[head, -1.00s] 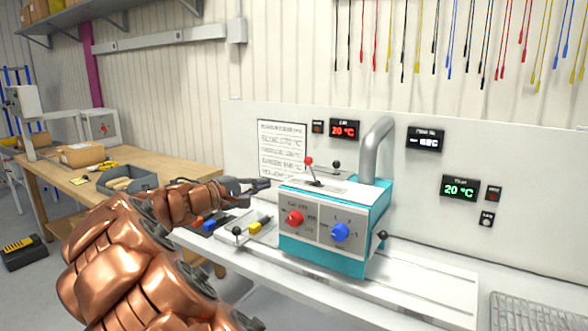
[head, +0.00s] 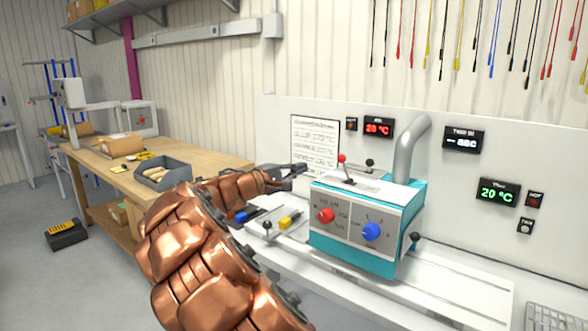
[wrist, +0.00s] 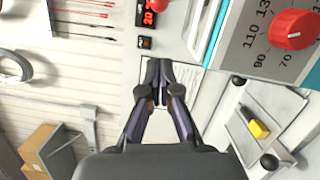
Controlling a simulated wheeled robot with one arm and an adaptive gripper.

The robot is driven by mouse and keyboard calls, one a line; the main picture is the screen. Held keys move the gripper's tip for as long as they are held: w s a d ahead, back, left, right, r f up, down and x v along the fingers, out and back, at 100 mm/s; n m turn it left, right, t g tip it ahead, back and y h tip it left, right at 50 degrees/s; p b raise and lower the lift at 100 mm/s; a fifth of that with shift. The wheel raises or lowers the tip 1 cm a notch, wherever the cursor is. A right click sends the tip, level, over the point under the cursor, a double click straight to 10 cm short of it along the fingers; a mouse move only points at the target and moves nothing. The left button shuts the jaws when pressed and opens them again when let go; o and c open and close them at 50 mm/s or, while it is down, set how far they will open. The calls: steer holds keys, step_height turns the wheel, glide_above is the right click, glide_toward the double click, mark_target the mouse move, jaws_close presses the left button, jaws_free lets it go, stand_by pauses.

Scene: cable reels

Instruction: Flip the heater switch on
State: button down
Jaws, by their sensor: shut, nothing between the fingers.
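A small black switch (head: 351,124) with a dim orange face sits on the white back panel (head: 275,125), left of a red-lit 20 °C display (head: 379,127). It also shows in the wrist view (wrist: 146,42), ahead of my gripper and slightly left; its label is too small to read. My gripper (head: 300,169) is shut and empty, in front of the panel and left of the teal machine (head: 323,241). In the wrist view its fingers (wrist: 159,70) are together, apart from the switch and over the paper chart (wrist: 182,88).
The machine has a red knob (head: 325,215), a blue knob (head: 372,231) and a red-tipped lever (head: 342,159) close to my gripper. A grey pipe (head: 405,150) rises behind. Two more small switches (head: 535,199) (head: 526,226) are at the right. A workbench (head: 205,155) stands left.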

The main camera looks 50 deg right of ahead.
mark_target(345, 168)
steer(key=d, duration=0.2)
steer(key=d+p, duration=0.1)
steer(key=d, duration=0.1)
steer(key=s+d, duration=0.1)
steer(key=d, duration=0.1)
steer(key=shift+d+r, duration=0.1)
steer(key=shift+r, duration=0.1)
steer(key=shift+s+d+r+p, duration=0.1)
steer(key=shift+s+d+p, duration=0.15)
steer(key=shift+s, duration=0.3)
steer(key=shift+s+d+r+p, duration=0.1)
steer(key=shift+s+d+p, duration=0.15)
steer(key=shift+s, duration=0.25)
steer(key=shift+s+d, duration=0.45)
steer(key=shift+s, duration=0.05)
